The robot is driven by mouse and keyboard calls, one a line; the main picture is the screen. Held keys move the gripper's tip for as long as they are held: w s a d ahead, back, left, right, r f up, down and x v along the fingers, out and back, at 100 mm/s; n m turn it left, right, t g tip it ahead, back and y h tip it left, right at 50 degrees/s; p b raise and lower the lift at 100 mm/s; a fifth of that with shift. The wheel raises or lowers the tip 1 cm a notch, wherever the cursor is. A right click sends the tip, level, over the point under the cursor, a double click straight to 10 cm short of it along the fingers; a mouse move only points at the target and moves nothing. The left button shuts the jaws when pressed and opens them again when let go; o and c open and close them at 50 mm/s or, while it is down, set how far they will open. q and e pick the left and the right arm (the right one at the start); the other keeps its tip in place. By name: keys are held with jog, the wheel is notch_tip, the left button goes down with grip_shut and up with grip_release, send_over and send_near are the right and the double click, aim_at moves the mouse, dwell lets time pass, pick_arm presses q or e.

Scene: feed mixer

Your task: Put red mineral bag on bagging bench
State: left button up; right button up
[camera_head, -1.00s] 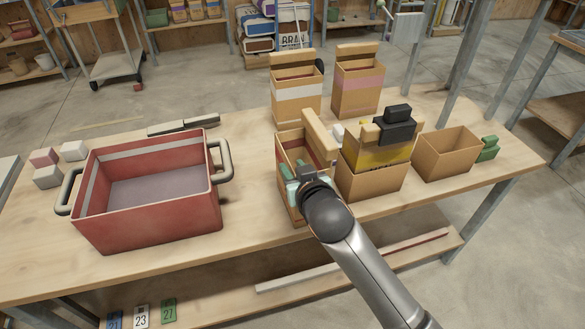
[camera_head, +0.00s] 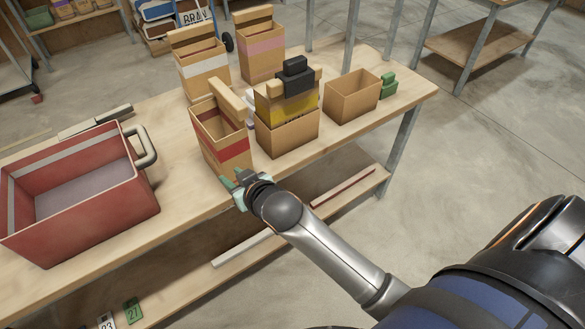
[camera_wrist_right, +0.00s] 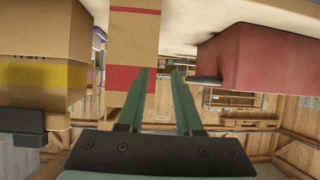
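The red mineral bag, a tan paper bag with red bands (camera_head: 222,137), stands upright and open-topped on the wooden bench (camera_head: 183,196) near its front edge. In the right wrist view the red-banded bag (camera_wrist_right: 132,79) is upside down, beyond the fingers and partly behind the left one. My right gripper (camera_head: 232,181) is just in front of the bag's lower part at the bench edge. Its green fingers (camera_wrist_right: 161,72) are apart with nothing held between them. Whether a fingertip touches the bag I cannot tell. My left gripper is not in view.
A red handled tub (camera_head: 88,222) stands left of the bag. A yellow-banded bag (camera_head: 289,112) with a black block, an open tan box (camera_head: 352,97), a white-banded bag (camera_head: 203,66) and a pink-banded bag (camera_head: 262,46) stand around. A lower shelf (camera_head: 335,190) is below.

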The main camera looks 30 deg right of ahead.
jog(key=s+d+f+g, duration=0.1)
jog(key=s+f, duration=0.7)
jog(key=s, duration=0.3)
jog(key=s+d+f+g, duration=0.2)
jog(key=s+f, duration=0.7)
jog(key=s, duration=0.2)
jog(key=shift+s+d+f+n+y, duration=0.15)
jog(key=shift+s+f+n+y, duration=0.15)
jog(key=shift+n+y, duration=0.1)
